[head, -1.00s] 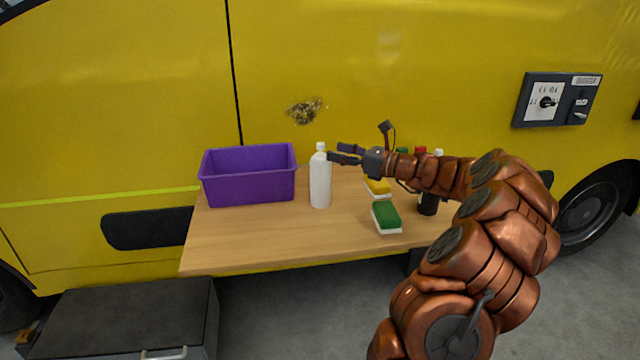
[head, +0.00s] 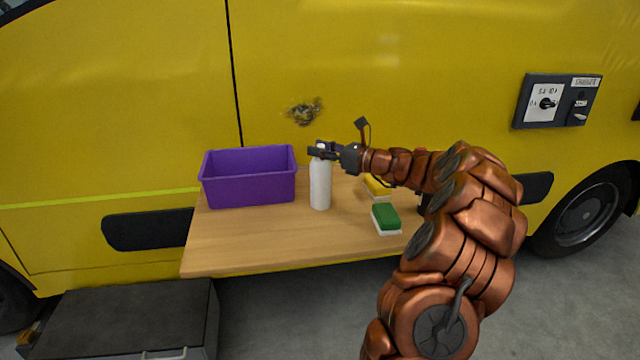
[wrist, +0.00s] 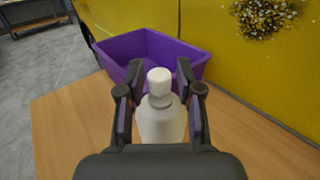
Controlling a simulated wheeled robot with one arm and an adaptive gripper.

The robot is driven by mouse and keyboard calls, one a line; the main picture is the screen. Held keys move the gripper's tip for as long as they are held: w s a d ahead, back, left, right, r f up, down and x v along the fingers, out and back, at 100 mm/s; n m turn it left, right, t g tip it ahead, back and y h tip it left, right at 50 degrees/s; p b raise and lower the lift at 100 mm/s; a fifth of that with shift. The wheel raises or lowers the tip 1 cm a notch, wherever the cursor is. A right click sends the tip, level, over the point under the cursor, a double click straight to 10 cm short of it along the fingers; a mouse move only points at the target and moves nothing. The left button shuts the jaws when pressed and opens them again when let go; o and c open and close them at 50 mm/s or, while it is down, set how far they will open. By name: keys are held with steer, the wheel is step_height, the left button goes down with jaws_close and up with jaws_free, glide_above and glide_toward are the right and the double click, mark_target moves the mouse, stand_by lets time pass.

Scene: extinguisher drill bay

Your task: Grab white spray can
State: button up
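The white spray can (head: 320,186) stands upright on the wooden table, right of the purple bin. My gripper (head: 322,150) is at the can's top in the head view, reaching in from the right. In the wrist view, the white can (wrist: 160,121) with its cap lies between the two fingers of my gripper (wrist: 158,78). The fingers are apart, one on each side of the cap and neck, with small gaps visible. The can's lower part is hidden by the gripper body in the wrist view.
The purple bin (head: 250,190) stands left of the can on the wooden table (head: 260,240). A green sponge (head: 386,218) and a yellow sponge (head: 377,188) lie to the right. The yellow vehicle side (head: 420,60) rises behind, with a dirt patch (head: 304,111).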

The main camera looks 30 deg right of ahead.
jaws_close()
